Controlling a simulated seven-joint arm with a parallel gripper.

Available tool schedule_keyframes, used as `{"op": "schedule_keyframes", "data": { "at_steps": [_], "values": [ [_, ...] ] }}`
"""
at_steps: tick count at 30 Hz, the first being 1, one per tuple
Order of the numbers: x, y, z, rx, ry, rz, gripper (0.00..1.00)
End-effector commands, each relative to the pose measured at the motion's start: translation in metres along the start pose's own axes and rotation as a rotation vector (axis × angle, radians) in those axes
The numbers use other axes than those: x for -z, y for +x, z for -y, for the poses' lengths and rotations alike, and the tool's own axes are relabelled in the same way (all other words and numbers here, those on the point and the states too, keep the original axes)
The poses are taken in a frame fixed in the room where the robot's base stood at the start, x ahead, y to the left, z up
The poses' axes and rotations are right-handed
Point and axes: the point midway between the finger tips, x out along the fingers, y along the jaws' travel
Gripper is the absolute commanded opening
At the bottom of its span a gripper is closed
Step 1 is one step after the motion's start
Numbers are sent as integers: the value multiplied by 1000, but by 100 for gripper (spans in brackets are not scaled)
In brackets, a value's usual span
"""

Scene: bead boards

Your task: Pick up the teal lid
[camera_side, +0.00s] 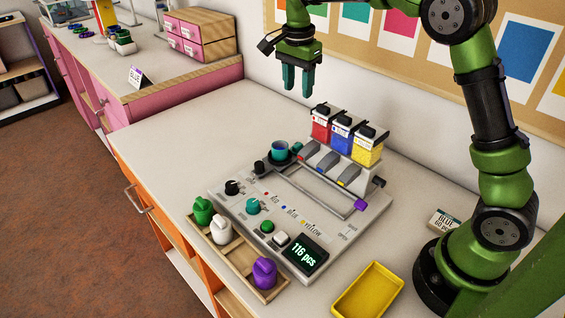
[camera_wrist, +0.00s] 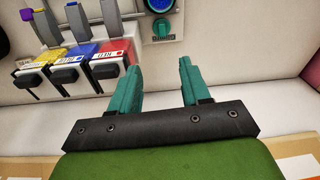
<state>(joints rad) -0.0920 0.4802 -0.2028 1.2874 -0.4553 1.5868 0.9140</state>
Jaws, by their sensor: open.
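A teal round piece with a raised grip, which looks like the teal lid (camera_side: 253,206), rests on the grey board left of its middle. The cup also shows at the top of the wrist view (camera_wrist: 159,5). My gripper (camera_side: 298,88) is open and empty, fingers down, high behind the cup and well away from the lid. Its teal fingers frame bare surface in the wrist view (camera_wrist: 130,65). The lid is not visible there.
A wooden tray (camera_side: 236,262) in front holds green (camera_side: 203,210), white (camera_side: 220,230) and purple (camera_side: 265,273) lidlike pieces. Red, blue and yellow dispensers (camera_side: 342,135) stand behind the board. A display (camera_side: 305,254) reads 116 pcs. A yellow tray (camera_side: 368,292) lies front right.

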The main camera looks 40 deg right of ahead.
Motion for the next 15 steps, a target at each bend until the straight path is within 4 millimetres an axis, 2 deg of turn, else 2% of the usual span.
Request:
{"op": "schedule_keyframes", "data": {
  "at_steps": [3,8,15],
  "values": [
    [3,14,13,-36,68,-27,47],
    [4,28,16,-51,98,-37,47],
    [5,76,12,-53,96,-35,47]
  ]
}}
